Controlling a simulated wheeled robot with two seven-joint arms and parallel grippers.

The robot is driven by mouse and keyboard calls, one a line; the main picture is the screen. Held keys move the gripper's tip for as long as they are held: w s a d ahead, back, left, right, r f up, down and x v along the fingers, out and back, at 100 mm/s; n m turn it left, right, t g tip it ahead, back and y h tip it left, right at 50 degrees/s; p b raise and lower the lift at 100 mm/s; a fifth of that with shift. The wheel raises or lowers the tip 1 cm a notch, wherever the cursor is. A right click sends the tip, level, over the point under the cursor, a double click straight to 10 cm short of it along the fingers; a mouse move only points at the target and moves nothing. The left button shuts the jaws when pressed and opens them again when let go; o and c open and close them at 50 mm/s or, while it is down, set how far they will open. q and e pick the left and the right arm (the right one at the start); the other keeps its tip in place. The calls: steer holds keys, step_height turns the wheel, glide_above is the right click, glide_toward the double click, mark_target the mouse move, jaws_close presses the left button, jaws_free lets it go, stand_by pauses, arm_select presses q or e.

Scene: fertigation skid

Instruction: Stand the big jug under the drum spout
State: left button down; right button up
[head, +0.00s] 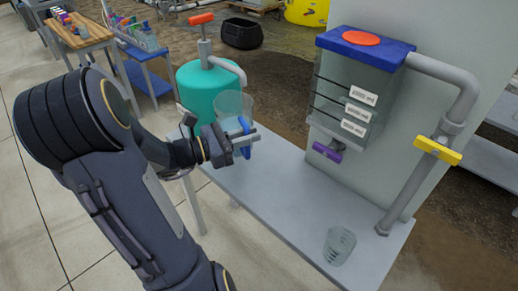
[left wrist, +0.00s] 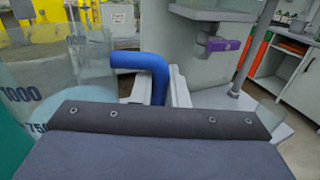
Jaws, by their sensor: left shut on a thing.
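The big jug (head: 230,104) is clear and upright, with a blue handle (head: 244,126). My left gripper (head: 246,142) is shut on that handle. The left wrist view shows the handle (left wrist: 150,62) between the fingers and the jug's wall (left wrist: 35,85) with volume marks at left. The teal drum (head: 200,85) has a pump with a red handle and a grey spout (head: 230,68). The jug overlaps the drum's right side, and its rim shows just below the spout's end. The jug's base is hidden behind my gripper, so I cannot tell whether it touches the bench.
The grey bench (head: 265,190) has clear surface right of my gripper. A small clear cup (head: 338,246) stands near its front end. A tank (head: 350,100) with a blue lid and purple tap (head: 328,152) hangs above. A pipe with a yellow valve handle (head: 437,150) stands at right.

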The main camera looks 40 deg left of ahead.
arm_select(q)
steer(key=w+a+f+b, duration=0.1)
steer(key=w+a+f, duration=0.1)
steer(key=w+f, duration=0.4)
step_height(320, 180, down, 4)
steer(key=shift+w+r, duration=0.15)
steer(key=shift+w, duration=0.1)
steer(key=c, duration=1.9)
jaws_free()
steer(key=shift+f+b, duration=0.25)
steer(key=shift+b, duration=0.05)
steer(key=o, duration=0.5)
steer(key=shift+c, duration=0.2)
steer(key=shift+r, duration=0.1)
